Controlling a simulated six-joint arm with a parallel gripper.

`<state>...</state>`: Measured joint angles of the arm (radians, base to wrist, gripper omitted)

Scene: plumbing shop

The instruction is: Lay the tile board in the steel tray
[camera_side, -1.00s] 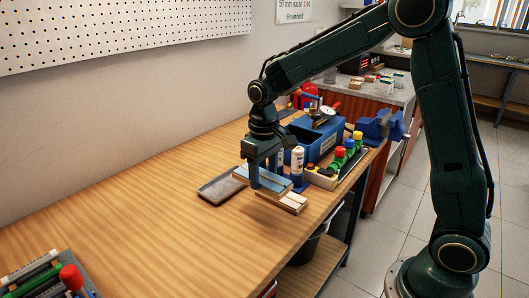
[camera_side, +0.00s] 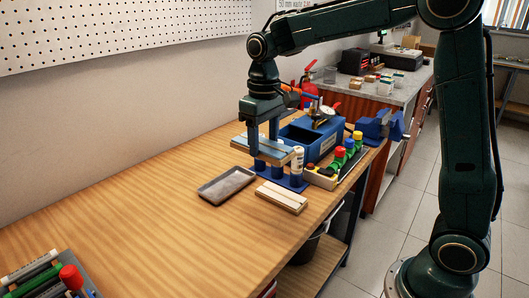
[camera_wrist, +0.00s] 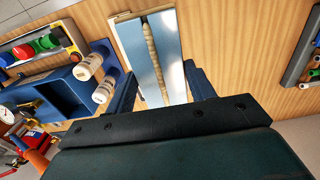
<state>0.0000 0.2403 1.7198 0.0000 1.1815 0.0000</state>
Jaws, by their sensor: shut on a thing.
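The tile board (camera_side: 276,152), a wooden board with pale blue tiles, is held level above the bench by my gripper (camera_side: 262,146). In the wrist view the tile board (camera_wrist: 139,54) lies between my gripper's fingers (camera_wrist: 160,90), with a tan strip between its two blue faces. The steel tray (camera_side: 227,185), shallow and grey, lies flat on the bench below and left of the board in the side view. Its visible floor is empty. The board and tray are apart. I cannot make out the tray clearly in the wrist view.
A pale wooden block (camera_side: 281,197) lies right of the tray. Behind are white bottles (camera_side: 297,160) in a blue holder, a blue bin (camera_side: 318,139) and a rack with coloured caps (camera_side: 340,155). The marker tray (camera_side: 45,277) is at front left. The bench's left-centre is clear.

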